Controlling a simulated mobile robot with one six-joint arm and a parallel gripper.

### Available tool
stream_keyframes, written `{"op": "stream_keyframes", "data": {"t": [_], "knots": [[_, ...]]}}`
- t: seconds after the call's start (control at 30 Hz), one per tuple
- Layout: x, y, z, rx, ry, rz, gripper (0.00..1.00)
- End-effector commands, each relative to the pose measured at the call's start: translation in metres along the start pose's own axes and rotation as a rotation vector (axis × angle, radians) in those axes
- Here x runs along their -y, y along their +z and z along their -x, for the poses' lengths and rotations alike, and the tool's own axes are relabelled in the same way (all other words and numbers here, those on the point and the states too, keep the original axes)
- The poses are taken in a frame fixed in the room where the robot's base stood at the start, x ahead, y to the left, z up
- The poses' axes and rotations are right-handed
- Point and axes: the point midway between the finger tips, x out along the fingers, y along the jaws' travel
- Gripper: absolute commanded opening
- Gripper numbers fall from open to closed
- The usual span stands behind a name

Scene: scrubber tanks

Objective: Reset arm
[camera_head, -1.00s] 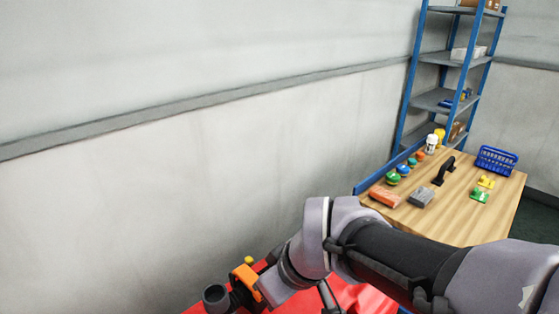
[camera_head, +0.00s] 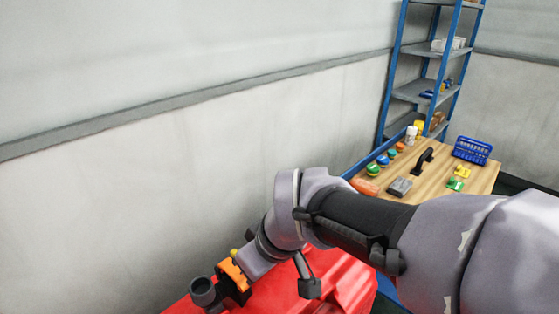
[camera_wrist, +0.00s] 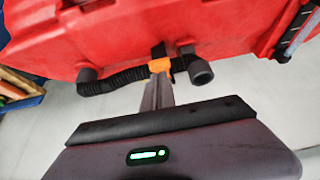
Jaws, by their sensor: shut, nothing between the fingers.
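My gripper (camera_wrist: 158,88) is shut and empty, its fingers pointing at an orange clip (camera_wrist: 160,65) on the red scrubber tank. I cannot tell whether the fingertips touch the clip. In the head view my arm reaches from the lower right to the tank, and the orange clip (camera_head: 234,274) shows beside a dark round hose end (camera_head: 203,290). My fingertips are hard to make out there. The red tank (camera_wrist: 225,35) fills the top of the wrist view, with a black ribbed hose (camera_wrist: 125,78) running along its edge.
A wooden table (camera_head: 432,183) with several small coloured items and a blue basket (camera_head: 472,149) stands at the right. A blue-framed shelf (camera_head: 420,90) rises behind it. A pale wall (camera_head: 150,170) fills the left. Pale floor (camera_wrist: 270,130) shows below the tank.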

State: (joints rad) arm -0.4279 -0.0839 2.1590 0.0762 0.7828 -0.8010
Motion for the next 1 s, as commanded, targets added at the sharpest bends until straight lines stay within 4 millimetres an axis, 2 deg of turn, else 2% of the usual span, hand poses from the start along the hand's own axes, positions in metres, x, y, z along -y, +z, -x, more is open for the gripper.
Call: {"op": "stream_keyframes", "data": {"t": [0.03, 0.2, 0.4, 0.47, 0.6, 0.7, 0.8, 1.0], "knots": [[-0.001, 0.007, 0.021, -0.004, 0.003, -0.005, 0.00], [-0.001, 0.032, 0.060, -0.003, 0.004, -0.005, 0.00], [-0.002, 0.051, 0.082, -0.004, 0.011, -0.040, 0.00], [-0.008, 0.068, 0.093, -0.022, 0.046, -0.197, 0.00], [-0.020, 0.128, 0.118, -0.108, 0.154, -0.776, 0.00], [-0.021, 0.156, 0.124, -0.165, 0.197, -1.057, 0.00], [-0.021, 0.165, 0.126, -0.185, 0.209, -1.158, 0.00], [-0.021, 0.164, 0.126, -0.184, 0.207, -1.159, 0.00]]}}
